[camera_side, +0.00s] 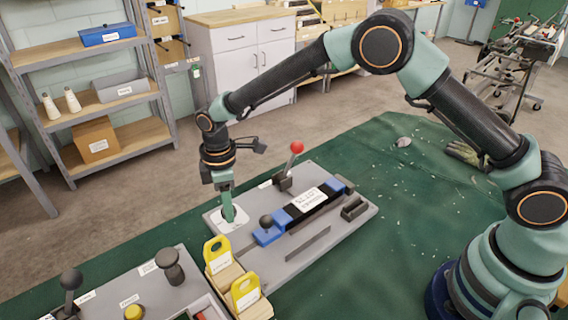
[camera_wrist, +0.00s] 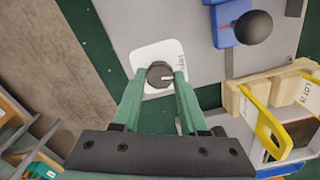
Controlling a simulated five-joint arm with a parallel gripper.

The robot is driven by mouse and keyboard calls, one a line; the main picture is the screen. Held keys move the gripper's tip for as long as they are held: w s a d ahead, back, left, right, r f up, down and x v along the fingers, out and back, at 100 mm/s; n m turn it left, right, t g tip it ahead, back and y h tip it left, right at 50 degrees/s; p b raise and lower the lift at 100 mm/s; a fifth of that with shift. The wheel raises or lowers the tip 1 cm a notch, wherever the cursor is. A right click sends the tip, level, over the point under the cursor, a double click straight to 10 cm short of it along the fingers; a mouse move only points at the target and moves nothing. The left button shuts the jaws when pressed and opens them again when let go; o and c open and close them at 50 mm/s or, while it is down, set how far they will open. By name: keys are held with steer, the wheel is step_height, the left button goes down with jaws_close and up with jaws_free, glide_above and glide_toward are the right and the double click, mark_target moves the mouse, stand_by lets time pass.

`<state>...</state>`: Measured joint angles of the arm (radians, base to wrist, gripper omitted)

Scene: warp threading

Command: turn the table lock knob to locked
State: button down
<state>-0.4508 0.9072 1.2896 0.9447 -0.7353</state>
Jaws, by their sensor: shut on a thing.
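The table lock knob (camera_wrist: 160,74) is dark and round and sits on a white label plate (camera_wrist: 148,50) at the corner of the grey machine plate. A pale pointer mark on the knob points right in the wrist view, towards the plate's right edge. Small print stands above right of the knob; I cannot read it for certain. My gripper (camera_wrist: 160,84) has its green fingers on either side of the knob and is shut on it. In the side view my gripper (camera_side: 229,212) reaches down onto the white plate, and its fingers hide the knob.
A blue clamp with a black ball knob (camera_side: 266,221) stands close by, and a red-tipped lever (camera_side: 296,147) rises behind. Yellow-tagged wooden blocks (camera_side: 218,255) stand in front. The green cloth (camera_side: 420,215) on the right is mostly clear, with a glove (camera_side: 463,153) and scattered bits.

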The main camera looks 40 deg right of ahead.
steer(key=m, duration=0.4)
steer(key=shift+m, duration=0.3)
steer(key=m, duration=0.3)
steer(key=shift+m, duration=0.3)
steer(key=m, duration=0.3)
steer(key=shift+m, duration=0.3)
steer(key=shift+r+m, duration=0.1)
steer(key=shift+m, duration=1.8)
steer(key=shift+c, duration=2.2)
jaws_free()
